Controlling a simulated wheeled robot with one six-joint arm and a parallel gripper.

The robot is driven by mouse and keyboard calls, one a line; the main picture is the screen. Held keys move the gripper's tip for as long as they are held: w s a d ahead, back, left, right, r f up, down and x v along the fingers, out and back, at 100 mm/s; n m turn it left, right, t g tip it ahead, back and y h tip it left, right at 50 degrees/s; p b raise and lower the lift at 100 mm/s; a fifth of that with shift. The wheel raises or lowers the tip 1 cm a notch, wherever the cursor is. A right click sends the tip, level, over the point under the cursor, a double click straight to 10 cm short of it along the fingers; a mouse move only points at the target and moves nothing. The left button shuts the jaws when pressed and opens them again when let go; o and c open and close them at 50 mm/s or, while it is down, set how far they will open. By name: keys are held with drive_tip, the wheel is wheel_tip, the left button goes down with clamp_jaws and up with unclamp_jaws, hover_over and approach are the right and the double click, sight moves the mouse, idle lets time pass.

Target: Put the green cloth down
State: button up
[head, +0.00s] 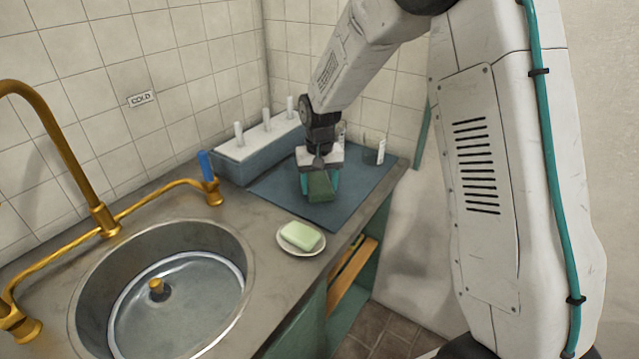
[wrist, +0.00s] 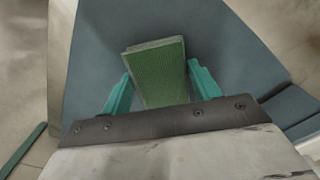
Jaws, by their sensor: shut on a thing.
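The green cloth (wrist: 158,72) is a folded, textured block between the teal fingers of my gripper (wrist: 160,88) in the wrist view. My gripper is shut on it. In the head view the cloth (head: 320,187) hangs below my gripper (head: 319,178), over the blue-grey mat (head: 345,208) at the right end of the counter. I cannot tell whether the cloth's lower edge touches the mat. The mat also fills much of the wrist view (wrist: 220,40) behind the cloth.
A rack with white pegs (head: 255,155) stands by the wall, left of the mat. A soap dish (head: 301,249) with green soap (head: 300,235) is in front. A round sink (head: 235,330) and brass pipes (head: 160,198) are left.

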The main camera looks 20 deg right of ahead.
sight(319, 186)
drive_tip(key=shift+f, duration=0.2)
drive_tip(key=o, duration=0.9)
wheel_tip(319, 186, up, 12)
drive_tip(key=s+d+r, duration=0.1)
drive_tip(key=s+r, duration=0.7)
drive_tip(key=s, duration=0.3)
drive_tip(key=shift+n+t, duration=0.6)
drive_tip(key=shift+n, duration=0.3)
drive_tip(key=s, duration=0.8)
drive_tip(key=s+d, duration=0.1)
drive_tip(key=s, duration=1.6)
drive_tip(key=shift+s+d, duration=0.3)
drive_tip(key=shift+d, duration=0.1)
